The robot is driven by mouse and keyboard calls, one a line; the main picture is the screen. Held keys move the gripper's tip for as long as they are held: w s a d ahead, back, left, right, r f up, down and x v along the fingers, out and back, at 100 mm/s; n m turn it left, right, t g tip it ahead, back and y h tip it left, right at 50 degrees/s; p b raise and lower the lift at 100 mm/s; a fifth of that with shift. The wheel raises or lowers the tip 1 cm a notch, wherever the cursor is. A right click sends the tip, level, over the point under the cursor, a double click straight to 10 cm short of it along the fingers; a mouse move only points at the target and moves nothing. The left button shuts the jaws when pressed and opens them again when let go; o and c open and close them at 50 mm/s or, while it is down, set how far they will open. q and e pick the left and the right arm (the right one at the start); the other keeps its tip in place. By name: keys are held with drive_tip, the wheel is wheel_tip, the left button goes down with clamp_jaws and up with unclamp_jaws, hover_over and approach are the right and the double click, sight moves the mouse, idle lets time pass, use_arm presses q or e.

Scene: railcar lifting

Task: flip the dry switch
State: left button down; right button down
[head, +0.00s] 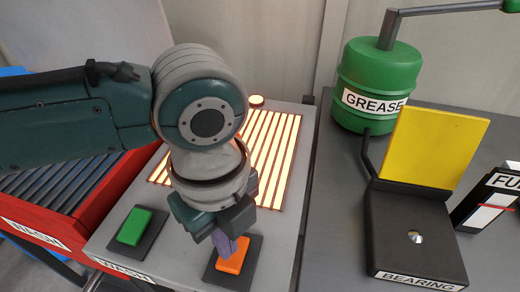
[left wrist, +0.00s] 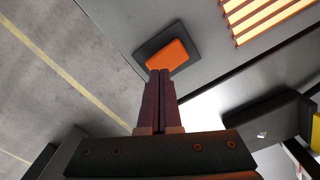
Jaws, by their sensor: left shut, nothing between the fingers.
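An orange rocker switch (head: 234,262) on a dark square base sits near the front of the grey panel. It also shows in the left wrist view (left wrist: 167,55). No label saying dry is readable. My right gripper is not in view.
Glowing strips (head: 276,150) cover the panel behind the switches. A red-framed roller rack (head: 82,222) stands left. On the dark table at right are a green GREASE drum (head: 378,75), a black BEARING box (head: 408,228) with a raised yellow lid (head: 440,150), and a partly cut-off device (head: 490,205).

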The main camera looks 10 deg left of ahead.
sight(231, 260)
use_arm(q)
drive_tip(key=shift+f+b, duration=0.95)
drive_tip(key=shift+f, duration=0.4)
idle(1.0)
wheel_tip(231, 260, up, 7)
drive_tip(key=p, duration=0.7)
drive_tip(key=shift+r+p, duration=0.15)
drive_tip(key=shift+p, duration=0.25)
